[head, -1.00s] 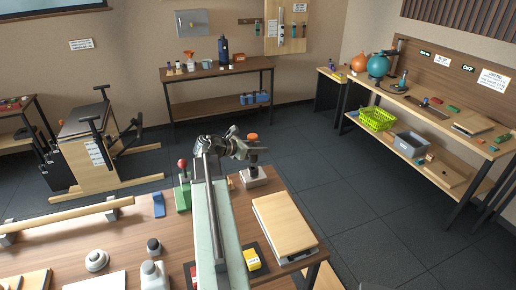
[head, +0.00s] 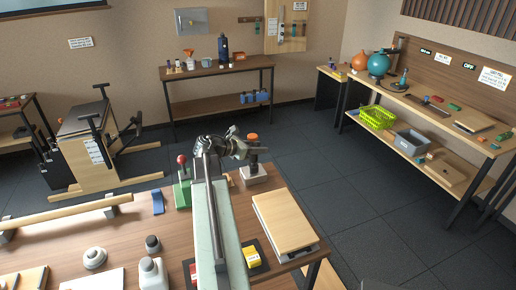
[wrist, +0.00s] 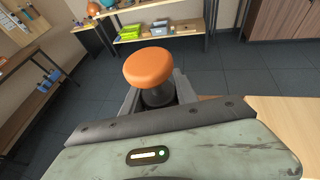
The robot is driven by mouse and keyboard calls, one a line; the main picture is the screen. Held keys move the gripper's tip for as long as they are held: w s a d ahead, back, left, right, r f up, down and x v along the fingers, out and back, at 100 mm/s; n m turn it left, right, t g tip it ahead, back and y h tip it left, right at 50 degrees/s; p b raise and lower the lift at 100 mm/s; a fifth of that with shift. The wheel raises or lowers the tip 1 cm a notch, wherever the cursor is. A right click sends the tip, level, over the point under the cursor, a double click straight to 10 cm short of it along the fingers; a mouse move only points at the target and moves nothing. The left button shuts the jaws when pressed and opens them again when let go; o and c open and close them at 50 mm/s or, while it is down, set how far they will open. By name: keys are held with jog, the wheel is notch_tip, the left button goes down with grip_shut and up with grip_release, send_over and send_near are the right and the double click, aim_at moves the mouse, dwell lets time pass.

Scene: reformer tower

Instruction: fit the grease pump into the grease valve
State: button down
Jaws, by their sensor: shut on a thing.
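An orange-topped part, which I take for the grease pump (head: 252,136), stands upright in my gripper (head: 246,151) at the far edge of the near table. In the wrist view its round orange knob (wrist: 151,65) sits on a dark neck (wrist: 157,97) between my grey fingers (wrist: 155,101), which are shut on it. Below it in the head view is a small grey block on a pale base, possibly the grease valve (head: 255,176). My gripper hides the pump's lower end, so I cannot tell whether it touches or enters the block.
A green block with a red knob (head: 182,187) stands left of my arm. A wooden board (head: 285,220) lies to the right. Open floor (head: 340,190) lies beyond the table.

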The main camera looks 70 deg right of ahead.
jog(key=shift+f+b, duration=0.95)
jog(key=shift+f, duration=0.15)
jog(key=c, duration=0.9)
grip_release()
jog(key=shift+o, duration=0.2)
jog(key=shift+r, duration=0.1)
notch_tip(320, 180, up, 16)
jog(key=p, duration=1.5)
jog(key=shift+f+p, duration=0.25)
jog(key=shift+p, duration=0.05)
